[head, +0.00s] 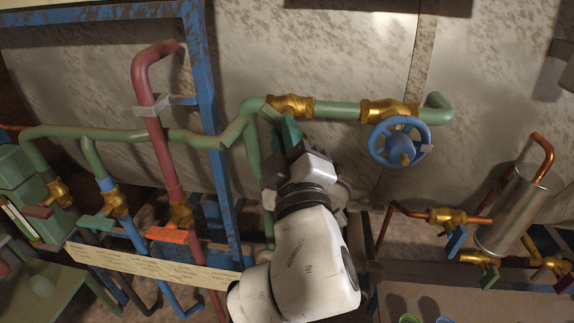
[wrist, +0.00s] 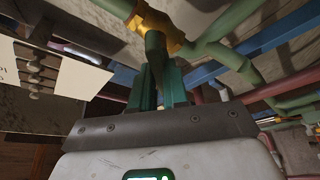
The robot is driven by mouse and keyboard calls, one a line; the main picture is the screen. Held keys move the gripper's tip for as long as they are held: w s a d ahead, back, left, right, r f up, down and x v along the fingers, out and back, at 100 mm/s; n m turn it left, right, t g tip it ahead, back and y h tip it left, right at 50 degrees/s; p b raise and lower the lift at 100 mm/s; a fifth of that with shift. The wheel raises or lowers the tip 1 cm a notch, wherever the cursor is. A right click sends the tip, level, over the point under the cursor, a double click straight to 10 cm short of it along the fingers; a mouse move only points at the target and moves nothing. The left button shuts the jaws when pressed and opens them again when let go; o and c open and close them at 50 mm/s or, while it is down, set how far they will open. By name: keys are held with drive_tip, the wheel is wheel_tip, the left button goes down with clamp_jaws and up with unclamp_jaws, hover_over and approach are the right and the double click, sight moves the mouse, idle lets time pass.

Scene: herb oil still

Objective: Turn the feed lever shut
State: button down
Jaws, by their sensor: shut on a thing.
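A brass valve (head: 290,105) sits in the horizontal green pipe near the top middle of the head view. It also shows at the top of the wrist view (wrist: 158,22). A dark green lever (wrist: 156,52) hangs from this valve and points away from the pipe. I take it for the feed lever, though no label on it is readable. My gripper (head: 288,133) is just below the valve. In the wrist view its teal fingers (wrist: 158,88) stand on both sides of the lever and are shut on it. The lever's lower end is hidden between the fingers.
A blue handwheel (head: 399,142) is right of the valve. A blue post (head: 215,110) and a maroon pipe (head: 160,130) stand left. Low on the left is a pale label board (head: 150,267), with an orange lever (head: 166,235) above it. A steel cylinder (head: 515,210) stands right.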

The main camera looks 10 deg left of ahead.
drive_tip(key=m+h+b, duration=0.2)
drive_tip(key=m+b, duration=0.2)
drive_tip(key=b, duration=0.2)
drive_tip(key=m+t+h+b, duration=0.1)
drive_tip(key=m+h+b, duration=0.1)
drive_tip(key=m+b, duration=0.3)
drive_tip(key=m+t+h+b, duration=0.1)
drive_tip(key=m+h+b, duration=0.1)
drive_tip(key=m+b, duration=0.3)
drive_tip(key=shift+a+f+h+b, duration=0.3)
drive_tip(key=shift+a+f+b, duration=0.1)
drive_tip(key=shift+b, duration=1.35)
drive_tip(key=shift+r+m, duration=0.1)
drive_tip(key=shift+m, duration=0.4)
drive_tip(key=c, duration=1.1)
unclamp_jaws()
drive_tip(key=shift+r, duration=0.1)
drive_tip(key=v, duration=0.7)
drive_tip(key=p+v, duration=0.1)
drive_tip(key=v, duration=0.2)
drive_tip(key=shift+s+a+f, duration=0.1)
drive_tip(key=shift+s+f, duration=0.15)
drive_tip(key=shift+f, duration=0.15)
